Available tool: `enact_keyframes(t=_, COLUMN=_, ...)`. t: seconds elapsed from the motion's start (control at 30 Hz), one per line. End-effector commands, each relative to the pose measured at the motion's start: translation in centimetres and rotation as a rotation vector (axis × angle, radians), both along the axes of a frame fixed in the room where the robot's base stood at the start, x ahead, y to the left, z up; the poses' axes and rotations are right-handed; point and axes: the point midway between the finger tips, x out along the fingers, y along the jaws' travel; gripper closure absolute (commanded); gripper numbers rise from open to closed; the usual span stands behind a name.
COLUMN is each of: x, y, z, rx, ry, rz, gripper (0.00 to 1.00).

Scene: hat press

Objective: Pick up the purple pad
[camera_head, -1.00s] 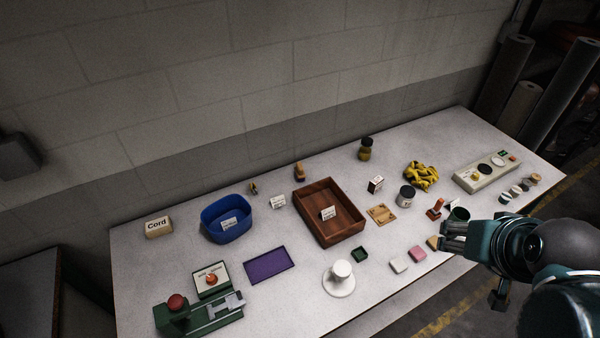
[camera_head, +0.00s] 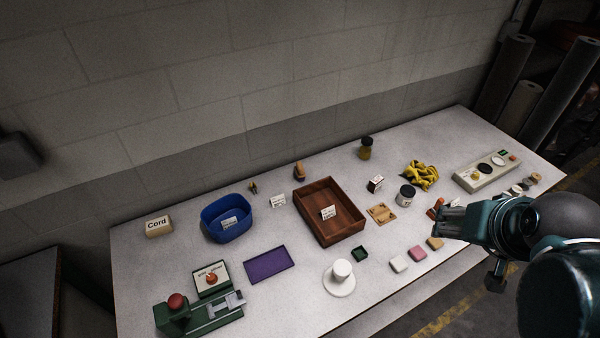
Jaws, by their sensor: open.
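A flat purple rectangle (camera_head: 269,265), the only purple thing I can make out, lies on the left half of the white table; whether it is a pad or a shallow tray is hard to tell. My gripper (camera_head: 447,222) is at the right, near the table's front edge, far from the purple rectangle. It is open, and I see nothing held in it. It partly covers a red-brown handled item (camera_head: 435,205).
A white hat form (camera_head: 340,278), wooden tray (camera_head: 309,190), blue bin (camera_head: 207,219) and green press (camera_head: 213,314) stand around the purple rectangle. Bare table separates them.

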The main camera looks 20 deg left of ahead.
Motion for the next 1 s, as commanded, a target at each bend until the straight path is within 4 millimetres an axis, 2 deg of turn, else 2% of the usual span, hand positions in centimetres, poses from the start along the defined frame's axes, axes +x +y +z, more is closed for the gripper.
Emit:
enact_keyframes(t=0.5, x=7.2, y=3.7, z=2.5, rx=0.060, ry=0.089, rz=-0.104, gripper=0.43)
enact_keyframes(t=1.0, x=14.7, y=8.7, z=3.0, rx=0.097, ry=0.165, rz=-0.225, gripper=0.43)
